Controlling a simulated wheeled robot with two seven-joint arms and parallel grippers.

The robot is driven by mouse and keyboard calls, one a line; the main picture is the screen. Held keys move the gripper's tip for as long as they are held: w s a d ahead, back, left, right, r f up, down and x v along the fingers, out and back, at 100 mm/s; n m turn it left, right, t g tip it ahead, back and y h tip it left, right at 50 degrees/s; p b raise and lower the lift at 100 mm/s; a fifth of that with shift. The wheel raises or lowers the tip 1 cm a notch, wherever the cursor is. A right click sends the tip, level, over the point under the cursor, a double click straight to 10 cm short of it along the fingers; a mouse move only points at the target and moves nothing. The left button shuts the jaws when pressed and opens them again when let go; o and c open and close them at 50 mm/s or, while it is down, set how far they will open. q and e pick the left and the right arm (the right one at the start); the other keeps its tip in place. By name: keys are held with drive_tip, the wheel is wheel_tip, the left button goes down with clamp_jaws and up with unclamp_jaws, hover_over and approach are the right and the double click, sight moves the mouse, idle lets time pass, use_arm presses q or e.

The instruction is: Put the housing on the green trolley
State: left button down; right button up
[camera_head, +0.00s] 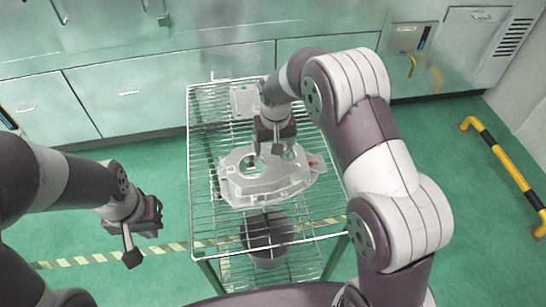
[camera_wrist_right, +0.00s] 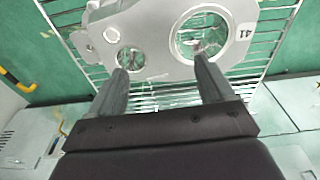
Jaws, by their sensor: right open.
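The housing (camera_head: 265,178), a pale grey casting with round openings and a red spot at its right end, lies on the upper wire shelf of the green-legged trolley (camera_head: 205,137). The right wrist view shows the housing (camera_wrist_right: 156,28) with a large and a small round hole and the number 41. My right gripper (camera_head: 274,150) is over the housing's far side. Its two fingers (camera_wrist_right: 162,68) are apart with nothing between them; I cannot tell whether they touch the casting. My left gripper (camera_head: 142,230) hangs left of the trolley, away from the housing, and its jaw opening is unclear.
A small grey casting (camera_head: 243,102) lies at the shelf's far left. A dark grey round container (camera_head: 267,240) stands below the upper shelf. Metal cabinets (camera_head: 165,92) line the back. A yellow-black rail (camera_head: 500,155) is at the right. Green floor is free left of the trolley.

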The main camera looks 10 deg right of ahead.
drive_tip(key=shift+s+d+r, duration=0.1)
drive_tip(key=shift+s+r, duration=0.05)
drive_tip(key=shift+r, duration=0.45)
drive_tip(key=shift+s+r, duration=0.1)
drive_tip(key=shift+r, duration=0.45)
drive_tip(key=s+d+r, duration=0.1)
drive_tip(key=s+d, duration=0.2)
drive_tip(key=s, duration=0.7)
drive_tip(key=s+d+r, duration=0.2)
drive_tip(key=s+d, duration=0.1)
drive_tip(key=s, duration=0.7)
drive_tip(key=shift+s+d, duration=0.25)
drive_tip(key=shift+d, duration=0.15)
